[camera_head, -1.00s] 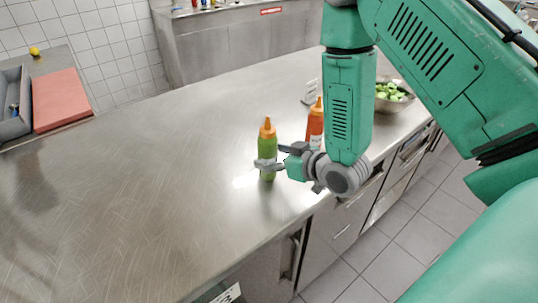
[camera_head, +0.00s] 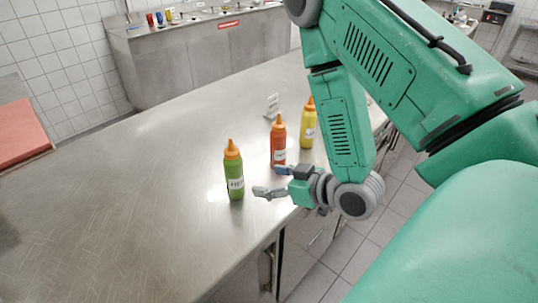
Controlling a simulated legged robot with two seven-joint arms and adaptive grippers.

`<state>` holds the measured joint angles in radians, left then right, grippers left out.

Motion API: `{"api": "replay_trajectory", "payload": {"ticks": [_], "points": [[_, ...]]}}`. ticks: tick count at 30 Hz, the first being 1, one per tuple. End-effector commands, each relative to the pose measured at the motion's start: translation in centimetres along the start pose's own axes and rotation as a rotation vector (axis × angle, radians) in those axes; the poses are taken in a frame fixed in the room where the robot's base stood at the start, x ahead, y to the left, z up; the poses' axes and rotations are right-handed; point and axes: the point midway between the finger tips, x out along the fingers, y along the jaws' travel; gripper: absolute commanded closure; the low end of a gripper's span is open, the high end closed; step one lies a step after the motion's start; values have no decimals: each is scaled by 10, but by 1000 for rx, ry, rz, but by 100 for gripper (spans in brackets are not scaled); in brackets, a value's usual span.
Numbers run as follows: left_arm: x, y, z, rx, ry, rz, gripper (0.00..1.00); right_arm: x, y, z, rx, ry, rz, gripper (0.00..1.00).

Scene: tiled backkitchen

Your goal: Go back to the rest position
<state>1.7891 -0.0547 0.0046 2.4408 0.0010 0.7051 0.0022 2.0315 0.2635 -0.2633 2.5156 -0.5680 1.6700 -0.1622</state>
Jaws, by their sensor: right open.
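My right gripper (camera_head: 270,181) is open and empty over the steel counter (camera_head: 130,190), near its front edge. Its fingers point left. A green bottle with an orange cap (camera_head: 235,172) stands upright just left of the fingertips, apart from them. A red bottle with an orange cap (camera_head: 278,140) stands behind the gripper, partly hidden by it. A yellow bottle with an orange cap (camera_head: 308,124) stands further back, beside my right forearm. My left gripper is not in view.
A small pale holder (camera_head: 271,107) stands behind the red bottle. A red board (camera_head: 20,132) lies at the far left. A second steel counter (camera_head: 205,50) with small coloured items runs along the back. The counter's left and middle are clear.

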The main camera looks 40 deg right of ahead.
Motion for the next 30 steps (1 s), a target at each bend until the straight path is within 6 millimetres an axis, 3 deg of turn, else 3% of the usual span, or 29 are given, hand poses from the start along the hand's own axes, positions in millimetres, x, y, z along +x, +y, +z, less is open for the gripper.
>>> {"api": "replay_trajectory", "payload": {"ticks": [10,13,17,20,24,30], "points": [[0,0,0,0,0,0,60,0,0,2,1,-7,1,37],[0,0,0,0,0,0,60,2,-4,20,9,-77,3,37],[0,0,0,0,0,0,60,0,-20,81,38,-321,18,37],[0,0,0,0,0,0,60,-14,-35,135,76,-550,43,37],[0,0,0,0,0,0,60,-47,-57,194,133,-827,82,37],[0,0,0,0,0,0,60,-109,-93,254,221,-1185,142,37]]}}
